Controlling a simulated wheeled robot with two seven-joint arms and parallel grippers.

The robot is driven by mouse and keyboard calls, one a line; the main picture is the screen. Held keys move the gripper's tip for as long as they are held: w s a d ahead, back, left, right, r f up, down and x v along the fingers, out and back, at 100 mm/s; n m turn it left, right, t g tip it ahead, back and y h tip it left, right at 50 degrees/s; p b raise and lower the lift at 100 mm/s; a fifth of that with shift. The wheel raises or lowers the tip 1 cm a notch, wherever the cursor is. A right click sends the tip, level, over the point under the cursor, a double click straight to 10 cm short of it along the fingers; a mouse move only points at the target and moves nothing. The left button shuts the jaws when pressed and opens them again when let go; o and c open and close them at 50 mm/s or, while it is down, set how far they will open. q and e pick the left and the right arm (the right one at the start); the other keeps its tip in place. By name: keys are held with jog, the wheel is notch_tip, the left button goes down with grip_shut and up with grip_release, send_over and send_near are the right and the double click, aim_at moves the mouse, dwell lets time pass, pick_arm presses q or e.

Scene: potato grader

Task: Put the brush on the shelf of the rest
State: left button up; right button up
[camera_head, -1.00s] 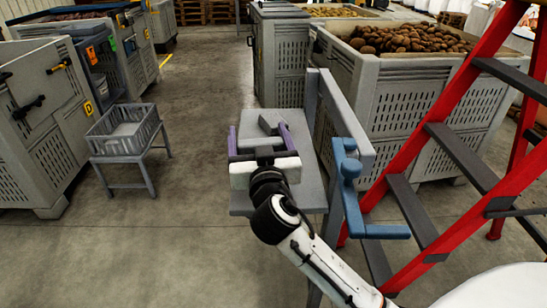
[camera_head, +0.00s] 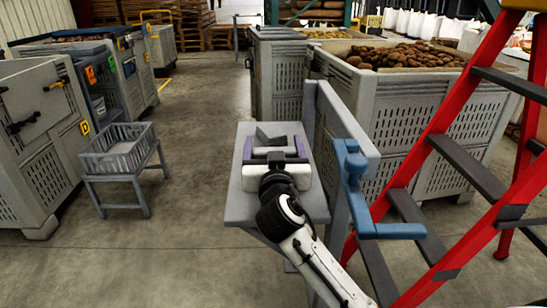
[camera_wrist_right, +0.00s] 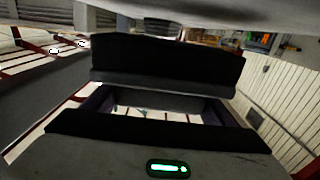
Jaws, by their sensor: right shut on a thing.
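My right gripper (camera_head: 275,152) is over the flat grey plate of a stand, with its purple-sided jaws toward the far end. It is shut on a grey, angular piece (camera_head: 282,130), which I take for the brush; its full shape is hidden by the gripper. In the right wrist view, a dark bar (camera_wrist_right: 165,62) with a paler lower edge lies across the jaws. The stand (camera_head: 238,208) has an upright grey panel on its right. A blue bracket-like part (camera_head: 395,231) with a flat ledge is beside that panel; I cannot tell which part is the rest. My left gripper is out of view.
A red stepladder (camera_head: 440,120) stands close on the right. A slatted crate (camera_head: 425,125) of potatoes is behind the panel. A grey basket on legs (camera_head: 122,150) and grey bins (camera_head: 45,150) are at left. The floor between basket and stand is clear.

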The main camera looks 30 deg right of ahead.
jog(key=shift+f, duration=1.2)
jog(key=shift+f, duration=0.1)
jog(key=o, duration=1.2)
jog(key=v, duration=1.2)
jog(key=shift+d+b, duration=0.1)
jog(key=shift+b, duration=0.25)
